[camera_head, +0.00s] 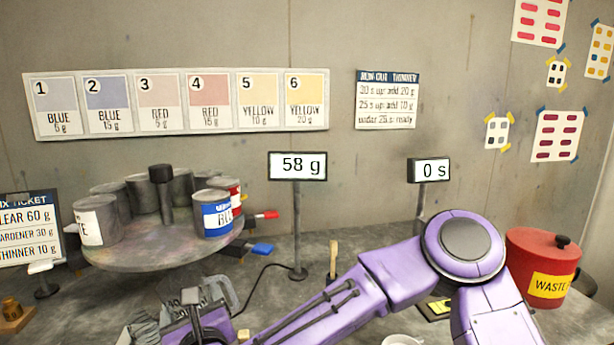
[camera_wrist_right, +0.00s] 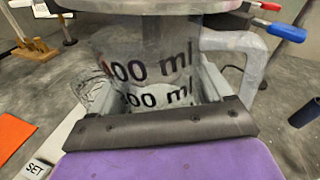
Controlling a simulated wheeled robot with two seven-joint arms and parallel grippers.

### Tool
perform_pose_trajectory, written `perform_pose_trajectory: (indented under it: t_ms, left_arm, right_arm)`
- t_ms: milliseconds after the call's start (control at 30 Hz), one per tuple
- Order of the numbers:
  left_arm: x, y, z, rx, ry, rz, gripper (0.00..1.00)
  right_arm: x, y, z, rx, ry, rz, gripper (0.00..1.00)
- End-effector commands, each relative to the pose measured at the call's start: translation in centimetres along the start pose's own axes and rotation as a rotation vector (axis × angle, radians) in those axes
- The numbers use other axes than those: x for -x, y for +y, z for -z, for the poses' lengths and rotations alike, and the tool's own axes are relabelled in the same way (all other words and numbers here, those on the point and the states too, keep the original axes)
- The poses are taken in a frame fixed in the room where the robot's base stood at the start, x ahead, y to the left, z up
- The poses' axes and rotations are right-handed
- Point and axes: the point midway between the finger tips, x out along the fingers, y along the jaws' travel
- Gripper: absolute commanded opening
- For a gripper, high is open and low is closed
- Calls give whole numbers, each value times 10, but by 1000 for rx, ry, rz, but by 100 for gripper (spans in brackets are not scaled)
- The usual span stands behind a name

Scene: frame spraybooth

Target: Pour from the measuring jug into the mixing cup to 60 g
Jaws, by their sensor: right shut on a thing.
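My right gripper (camera_head: 194,326) is at the bottom left of the head view, partly cut off by the lower edge. It is shut on the grey, see-through measuring jug (camera_wrist_right: 155,65), which shows "00 ml" markings in the right wrist view. The jug's pale handle (camera_wrist_right: 250,52) is on the right there; the jug also shows in the head view (camera_head: 224,290). The scale display (camera_head: 297,166) reads 58 g. I cannot clearly make out the mixing cup; the jug and gripper block the view around it. My left gripper is not in view.
A round turntable (camera_head: 150,254) with several paint cans stands at the left, close to the jug. A timer display (camera_head: 429,171) reads 0 s. A red waste bin (camera_head: 540,262) is at the right. A SET button (camera_wrist_right: 36,168) and an orange sheet (camera_wrist_right: 14,135) lie at left in the wrist view.

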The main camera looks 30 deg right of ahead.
Motion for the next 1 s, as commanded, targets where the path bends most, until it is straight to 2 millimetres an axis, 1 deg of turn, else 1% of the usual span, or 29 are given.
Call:
perform_pose_trajectory:
  t_ms: [33,167,533,667,1000]
  left_arm:
    - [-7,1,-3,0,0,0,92]
    - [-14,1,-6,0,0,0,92]
    - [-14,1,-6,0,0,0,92]
    - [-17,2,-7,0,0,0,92]
    - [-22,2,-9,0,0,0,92]
  right_arm:
    - [0,0,4,-13,-6,0,41]
    - [0,0,5,-39,-18,-1,41]
    - [0,-2,2,-53,-24,0,41]
    - [4,-13,-1,-84,-35,1,41]
    - [20,-48,-16,-184,-79,-1,41]
